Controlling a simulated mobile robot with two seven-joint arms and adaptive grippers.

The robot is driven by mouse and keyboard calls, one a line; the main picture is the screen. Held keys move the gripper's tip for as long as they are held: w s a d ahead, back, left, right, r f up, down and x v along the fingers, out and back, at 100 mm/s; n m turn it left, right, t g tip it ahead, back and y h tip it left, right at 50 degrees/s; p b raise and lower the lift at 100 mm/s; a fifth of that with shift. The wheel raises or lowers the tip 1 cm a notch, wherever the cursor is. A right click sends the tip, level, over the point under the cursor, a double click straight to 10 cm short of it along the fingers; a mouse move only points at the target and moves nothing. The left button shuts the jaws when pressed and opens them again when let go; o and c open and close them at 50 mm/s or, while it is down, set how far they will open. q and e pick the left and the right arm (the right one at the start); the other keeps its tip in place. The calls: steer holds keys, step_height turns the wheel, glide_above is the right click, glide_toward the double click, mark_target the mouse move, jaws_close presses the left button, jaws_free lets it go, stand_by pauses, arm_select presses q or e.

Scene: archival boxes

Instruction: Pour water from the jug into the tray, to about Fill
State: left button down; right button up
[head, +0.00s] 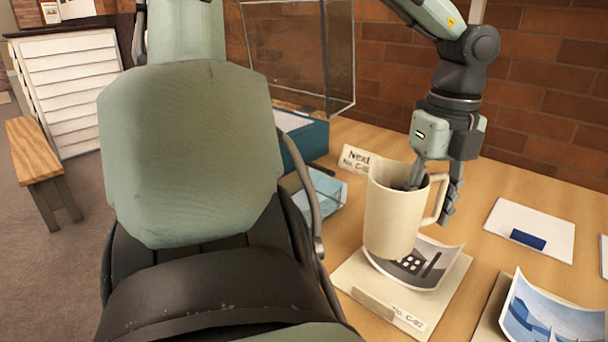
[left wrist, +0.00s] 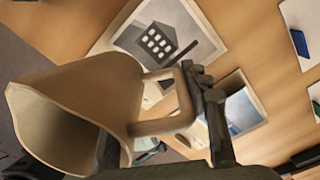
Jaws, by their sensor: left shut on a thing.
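A cream jug (head: 392,212) with a side handle is near the middle right of the head view, roughly upright. My left gripper (head: 436,190) comes down from above and is shut on the jug at its handle side. In the left wrist view the jug (left wrist: 85,105) shows its wide mouth, and the dark fingers (left wrist: 208,105) are at its handle. I cannot see any water in the jug. A clear, bluish container (head: 326,190), which looks like the tray, stands left of the jug, partly hidden by my arm link. No fill mark can be made out. My right gripper is not in view.
A mounted photo (head: 425,265) on a board labelled C-02 lies below the jug. A teal box (head: 305,135) and a clear case (head: 300,50) stand behind, before a brick wall.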

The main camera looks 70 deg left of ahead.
arm_select(q)
steer(key=a+f+n, duration=0.1)
steer(key=a+n, duration=0.1)
steer(key=a, duration=0.1)
steer(key=w+a+f+n, duration=0.1)
steer(key=a+n, duration=0.2)
steer(key=a, duration=0.1)
steer(key=w+a+f+n, duration=0.1)
steer(key=a+n, duration=0.2)
steer(key=a, duration=0.1)
steer(key=shift+a, duration=0.15)
steer(key=a+f+n, duration=0.1)
steer(key=a+n, duration=0.1)
steer(key=a, duration=0.1)
steer(key=a+f+n, duration=0.1)
steer(key=a+n, duration=0.1)
steer(key=a, duration=0.2)
steer(key=a+f+n, duration=0.1)
steer(key=a+n, duration=0.1)
steer(key=a, duration=0.2)
steer(key=shift+a, duration=0.25)
steer(key=shift+w+d+r, duration=0.1)
